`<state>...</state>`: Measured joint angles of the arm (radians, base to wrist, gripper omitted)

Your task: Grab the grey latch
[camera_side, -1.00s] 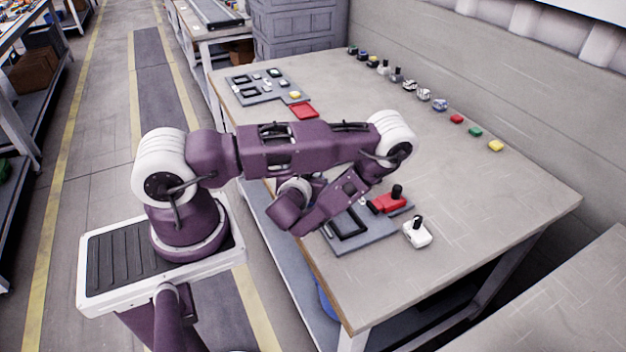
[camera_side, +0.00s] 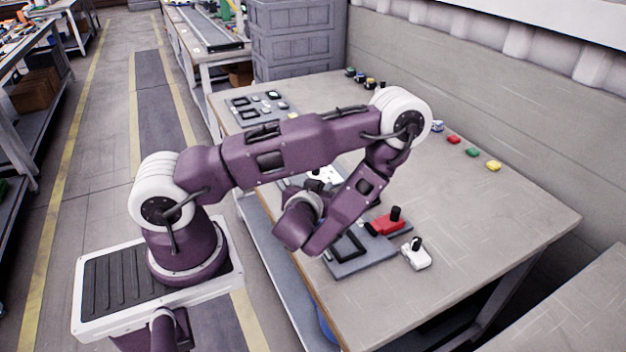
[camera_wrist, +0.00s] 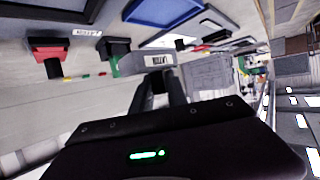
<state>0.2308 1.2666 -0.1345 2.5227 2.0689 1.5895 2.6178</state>
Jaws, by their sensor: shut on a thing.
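My gripper (camera_wrist: 158,92) shows in the wrist view with its two dark fingers shut around a black knob. A grey body with a pale label (camera_wrist: 157,60) sits at the end of that knob; I take it for the grey latch (camera_wrist: 130,64). In the side view my arm mostly hides the gripper and what it holds. A red latch (camera_side: 387,226) with a black knob sits on the near grey tray (camera_side: 350,268). A white latch (camera_side: 417,258) with a black knob lies on the table beside that tray.
A second grey tray (camera_side: 236,102) with small parts lies at the far left of the table. Along the back are several small parts, among them red (camera_side: 453,139), green (camera_side: 472,152) and yellow (camera_side: 493,166) ones. The table's right side (camera_side: 510,215) is clear.

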